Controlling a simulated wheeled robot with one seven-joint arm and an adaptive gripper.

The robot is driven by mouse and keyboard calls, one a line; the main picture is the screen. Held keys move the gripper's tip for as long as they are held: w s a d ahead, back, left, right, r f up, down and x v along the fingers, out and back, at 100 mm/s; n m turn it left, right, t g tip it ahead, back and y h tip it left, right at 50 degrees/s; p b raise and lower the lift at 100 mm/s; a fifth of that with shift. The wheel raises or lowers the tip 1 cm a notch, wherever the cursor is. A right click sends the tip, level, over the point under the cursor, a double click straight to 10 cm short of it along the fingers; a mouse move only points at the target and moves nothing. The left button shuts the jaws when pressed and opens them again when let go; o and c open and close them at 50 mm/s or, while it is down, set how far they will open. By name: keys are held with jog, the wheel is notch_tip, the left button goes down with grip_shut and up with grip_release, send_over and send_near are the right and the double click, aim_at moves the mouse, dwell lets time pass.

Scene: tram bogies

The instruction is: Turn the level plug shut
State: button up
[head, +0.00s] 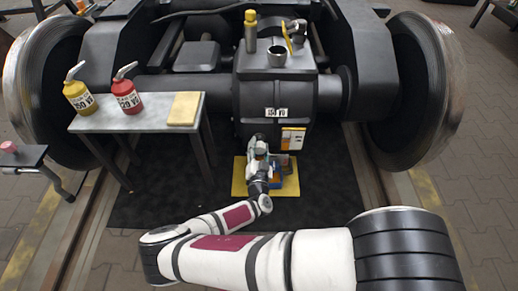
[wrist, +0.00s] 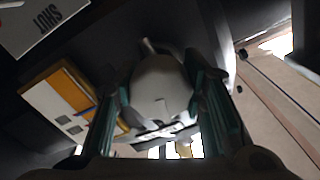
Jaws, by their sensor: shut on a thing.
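The level plug (wrist: 162,85) shows in the wrist view as a pale, rounded piece with a curved grey part above it, against a dark housing. My gripper (wrist: 160,95) is shut on it, with one teal finger on each side. A plate reading SHUT (wrist: 48,28) is at the upper left of the wrist view. In the head view my gripper (head: 257,144) is at the lower front of the black gearbox housing (head: 272,92), and it hides the plug. How far the plug is turned cannot be told.
A yellow-white label (head: 293,139) is on the housing right of my gripper. Below lies a yellow mat (head: 239,180) with a blue object (head: 277,180). A metal cup (head: 277,56) stands on top. A side table (head: 150,113) holds yellow (head: 79,97) and red (head: 127,97) oil cans.

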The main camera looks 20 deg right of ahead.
jog(key=shift+n+b, duration=0.3)
jog(key=shift+n, duration=0.8)
jog(key=o, duration=1.2)
jog(key=v, duration=1.2)
